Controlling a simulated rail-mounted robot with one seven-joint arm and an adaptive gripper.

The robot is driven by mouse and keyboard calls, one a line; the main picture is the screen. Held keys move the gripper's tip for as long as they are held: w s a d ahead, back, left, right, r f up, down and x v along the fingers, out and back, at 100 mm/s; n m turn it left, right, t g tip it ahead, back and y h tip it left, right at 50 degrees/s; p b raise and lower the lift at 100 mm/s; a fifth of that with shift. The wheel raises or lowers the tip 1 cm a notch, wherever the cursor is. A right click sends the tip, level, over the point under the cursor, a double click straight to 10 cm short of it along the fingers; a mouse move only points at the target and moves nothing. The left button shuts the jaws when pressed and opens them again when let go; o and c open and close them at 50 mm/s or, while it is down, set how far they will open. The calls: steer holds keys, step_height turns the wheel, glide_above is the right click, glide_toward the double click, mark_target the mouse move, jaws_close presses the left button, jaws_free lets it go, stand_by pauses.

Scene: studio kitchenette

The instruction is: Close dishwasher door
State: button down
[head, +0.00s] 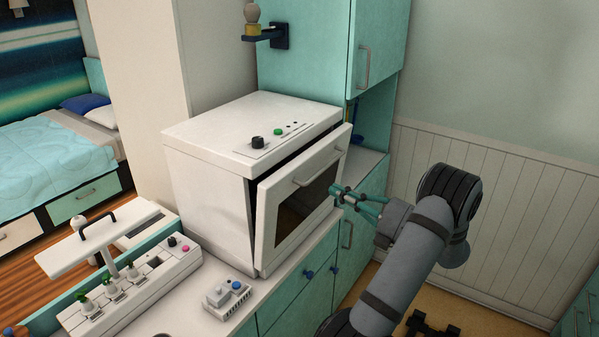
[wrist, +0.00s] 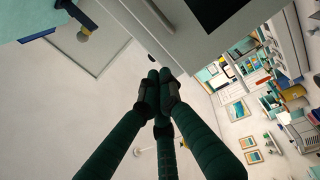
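The dishwasher (head: 210,140) is a white box on the counter with a black knob and a green button on top. Its door (head: 265,225) has a dark window and a bar handle (head: 318,168). The door stands partly open, leaning outward, with a dark gap along its top and left side. My gripper (head: 338,193) is in front of the door near its right edge, below the handle's right end. Whether it touches the door cannot be told. In the wrist view its green fingers (wrist: 158,90) come together at the tips with nothing visible between them.
A small grey-white device (head: 228,298) sits on the counter left of the door. A white appliance with several levers (head: 130,290) stands further left. A tall teal cabinet (head: 375,50) rises behind the dishwasher. The floor right of the counter looks mostly open.

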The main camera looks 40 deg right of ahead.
steer(key=p+x, duration=0.5)
steer(key=x, duration=0.6)
steer(key=shift+w, duration=0.3)
steer(key=shift+a, duration=0.15)
